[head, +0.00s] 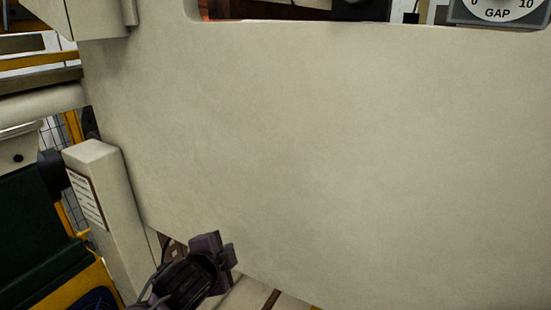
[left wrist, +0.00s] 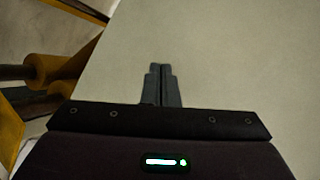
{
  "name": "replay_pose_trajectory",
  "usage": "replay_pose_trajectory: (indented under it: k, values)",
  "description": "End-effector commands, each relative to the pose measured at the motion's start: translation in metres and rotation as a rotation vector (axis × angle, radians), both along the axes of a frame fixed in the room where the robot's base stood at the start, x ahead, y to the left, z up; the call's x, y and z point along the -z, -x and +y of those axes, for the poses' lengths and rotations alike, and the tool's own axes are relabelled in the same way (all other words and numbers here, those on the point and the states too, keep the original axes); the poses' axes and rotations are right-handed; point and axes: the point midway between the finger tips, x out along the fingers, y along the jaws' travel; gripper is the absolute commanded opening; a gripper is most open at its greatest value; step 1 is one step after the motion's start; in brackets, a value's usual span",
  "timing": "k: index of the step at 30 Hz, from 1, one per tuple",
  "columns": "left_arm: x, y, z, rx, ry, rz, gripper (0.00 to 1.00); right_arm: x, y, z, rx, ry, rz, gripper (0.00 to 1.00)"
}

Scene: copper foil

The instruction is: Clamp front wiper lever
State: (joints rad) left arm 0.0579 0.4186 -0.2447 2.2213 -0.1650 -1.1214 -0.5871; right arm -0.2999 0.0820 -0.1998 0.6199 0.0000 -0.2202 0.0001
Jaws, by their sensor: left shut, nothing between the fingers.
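My left gripper (head: 226,257) is low in the head view, in front of the lower edge of a large cream panel (head: 300,140). In the left wrist view the fingers of the left gripper (left wrist: 161,70) are together, with nothing between them. The panel (left wrist: 230,60) fills most of the background there, and whether the fingertips touch it cannot be told. I cannot make out a front wiper lever in either view. My right gripper is not in view.
A dial marked GAP (head: 497,12) is at the top right. A cream post (head: 103,190) with a label stands at the left, beside a dark green surface (head: 38,240). In the left wrist view an orange-brown roller (left wrist: 50,70) lies left of the panel.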

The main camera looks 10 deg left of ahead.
Motion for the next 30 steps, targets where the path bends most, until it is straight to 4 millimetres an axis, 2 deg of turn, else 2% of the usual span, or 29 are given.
replay_pose_trajectory:
  k: [1, 2, 4, 6, 11, 15, 21, 24, 30]
  values:
    - [-0.030, 0.008, -0.005, 0.030, -0.041, -0.055, 0.00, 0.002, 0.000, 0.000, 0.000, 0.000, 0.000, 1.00]
    - [-0.047, 0.013, -0.009, 0.050, -0.072, -0.090, 0.00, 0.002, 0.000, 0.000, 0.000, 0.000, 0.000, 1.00]
    - [-0.096, 0.022, -0.017, 0.116, -0.190, -0.203, 0.00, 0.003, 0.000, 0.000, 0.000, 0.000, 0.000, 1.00]
    - [-0.130, 0.022, -0.023, 0.177, -0.314, -0.301, 0.00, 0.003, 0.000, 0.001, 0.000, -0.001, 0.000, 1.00]
    - [-0.200, 0.020, -0.035, 0.284, -0.604, -0.516, 0.00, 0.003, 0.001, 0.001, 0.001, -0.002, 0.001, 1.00]
    - [-0.260, 0.027, -0.046, 0.350, -0.897, -0.701, 0.00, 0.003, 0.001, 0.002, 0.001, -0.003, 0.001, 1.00]
    - [-0.335, 0.050, -0.057, 0.377, -1.349, -0.925, 0.00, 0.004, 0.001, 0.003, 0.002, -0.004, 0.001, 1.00]
    - [-0.365, 0.064, -0.061, 0.364, -1.567, -1.007, 0.00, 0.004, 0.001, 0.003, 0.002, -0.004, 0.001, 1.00]
    - [-0.405, 0.087, -0.063, 0.315, -1.900, -1.095, 0.00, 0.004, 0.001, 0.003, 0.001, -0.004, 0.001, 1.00]
